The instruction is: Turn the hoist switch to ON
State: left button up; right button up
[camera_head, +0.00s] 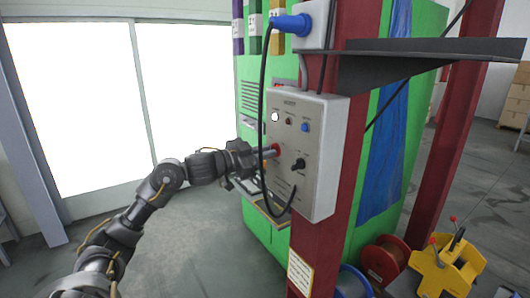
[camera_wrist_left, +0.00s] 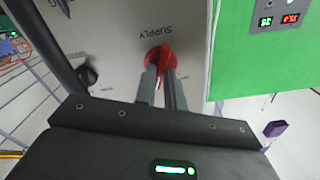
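The grey hoist control box (camera_head: 322,150) is fixed to a dark red post. A red rotary switch (camera_head: 276,149) is low on its left front; in the left wrist view the red switch (camera_wrist_left: 160,56) sits under the label SUPPLY, seen upside down. A black knob (camera_head: 299,165) is to its right, and also shows in the wrist view (camera_wrist_left: 87,75). My left gripper (camera_head: 268,152) reaches the red switch from the left. In the wrist view its fingers (camera_wrist_left: 161,82) are close together with the red handle between their tips. My right gripper is out of view.
White, amber and blue round fittings (camera_head: 290,121) line the box's upper front. A black cable (camera_head: 263,100) loops down in front of the box beside my gripper. A dark shelf (camera_head: 430,50) juts out at upper right. Red reel (camera_head: 385,260) and yellow equipment (camera_head: 447,268) stand lower right.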

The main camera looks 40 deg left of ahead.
pick_arm(q)
grip_shut()
jog(key=m+b, duration=0.2)
jog(key=m, duration=0.2)
jog(key=shift+d+m+b, duration=0.1)
jog(key=shift+m+b, duration=0.2)
jog(key=o, duration=0.5)
grip_release()
jog(key=shift+s+f, duration=0.15)
